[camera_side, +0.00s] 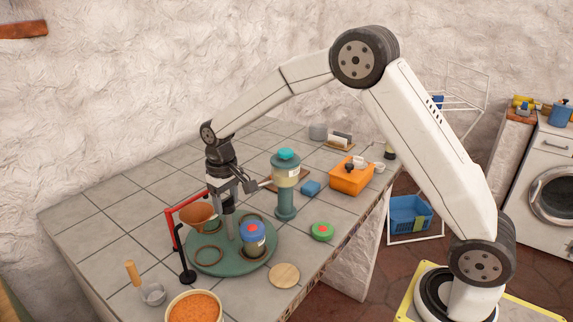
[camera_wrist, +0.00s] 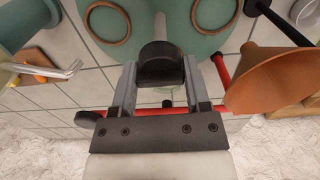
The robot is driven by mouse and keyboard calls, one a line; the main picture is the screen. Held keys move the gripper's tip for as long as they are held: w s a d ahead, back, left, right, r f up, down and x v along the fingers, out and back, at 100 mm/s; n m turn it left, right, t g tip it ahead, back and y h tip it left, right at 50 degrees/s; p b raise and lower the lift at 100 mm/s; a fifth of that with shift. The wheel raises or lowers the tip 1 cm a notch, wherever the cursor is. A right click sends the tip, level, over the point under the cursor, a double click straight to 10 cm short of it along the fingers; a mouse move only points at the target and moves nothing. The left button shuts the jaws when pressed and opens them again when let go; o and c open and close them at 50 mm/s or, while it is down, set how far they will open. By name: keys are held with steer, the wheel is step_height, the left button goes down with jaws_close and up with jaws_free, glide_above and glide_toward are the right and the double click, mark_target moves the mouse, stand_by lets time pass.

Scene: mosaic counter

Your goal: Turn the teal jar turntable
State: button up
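The teal turntable (camera_side: 207,262) is a round disc on the tiled counter, with several brown rings on its top. Part of its top (camera_wrist: 168,20) fills the upper middle of the wrist view. A blue jar (camera_side: 254,241) with a red spot on its lid stands on the disc's right side. My gripper (camera_side: 229,206) points down over the disc near a grey upright post. In the wrist view its two fingers (camera_wrist: 160,72) are apart, one each side of a black knob (camera_wrist: 160,58). I cannot tell whether they press on it.
A copper funnel (camera_side: 198,215) on a red-armed stand is close to my gripper. A tall teal dispenser (camera_side: 286,190) stands behind right of the disc. An orange bin (camera_side: 351,178), green-rimmed lid (camera_side: 322,231), wooden disc (camera_side: 284,275) and orange-filled bowl (camera_side: 194,308) are around. The counter's far left is clear.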

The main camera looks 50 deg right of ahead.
jaws_close()
steer(key=shift+m, duration=9)
steer(key=o, duration=0.8)
jaws_free()
